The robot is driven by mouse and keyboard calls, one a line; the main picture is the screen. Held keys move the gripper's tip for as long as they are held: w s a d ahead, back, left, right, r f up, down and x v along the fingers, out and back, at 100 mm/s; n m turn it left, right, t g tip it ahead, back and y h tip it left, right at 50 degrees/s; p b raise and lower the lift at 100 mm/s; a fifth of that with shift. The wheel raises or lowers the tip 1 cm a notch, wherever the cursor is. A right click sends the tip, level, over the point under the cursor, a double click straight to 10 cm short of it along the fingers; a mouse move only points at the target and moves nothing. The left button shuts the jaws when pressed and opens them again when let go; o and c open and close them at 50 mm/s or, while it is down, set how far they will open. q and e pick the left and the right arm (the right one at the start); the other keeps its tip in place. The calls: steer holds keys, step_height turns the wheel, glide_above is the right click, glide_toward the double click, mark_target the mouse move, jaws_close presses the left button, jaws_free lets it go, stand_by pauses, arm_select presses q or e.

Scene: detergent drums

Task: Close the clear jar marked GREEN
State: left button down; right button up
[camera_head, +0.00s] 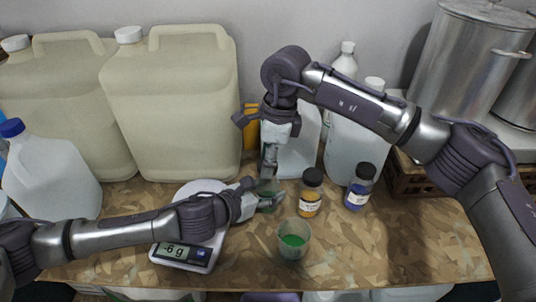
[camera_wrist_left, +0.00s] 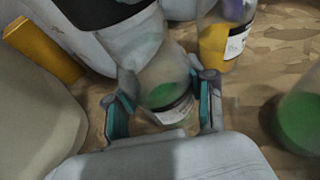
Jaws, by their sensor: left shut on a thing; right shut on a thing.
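The clear jar (camera_wrist_left: 165,85) holds green contents at its bottom and bears a white label too small to read. My left gripper (camera_wrist_left: 163,108) is shut around it from the side; in the head view this gripper (camera_head: 268,197) is low over the table beside the scale. My right gripper (camera_head: 270,165) points down from above, directly over the jar's mouth. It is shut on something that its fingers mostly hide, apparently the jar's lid. Whether that lid touches the rim cannot be told.
A cup with green contents (camera_head: 293,240) stands in front. Black-lidded jars with orange (camera_head: 311,193) and blue (camera_head: 358,187) contents stand to the right. The scale (camera_head: 185,254) reads -6 g. Large beige drums (camera_head: 175,105) stand behind. The table's front right is clear.

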steer(key=shift+f, duration=0.2)
steer(key=shift+f, duration=0.6)
stand_by(0.4)
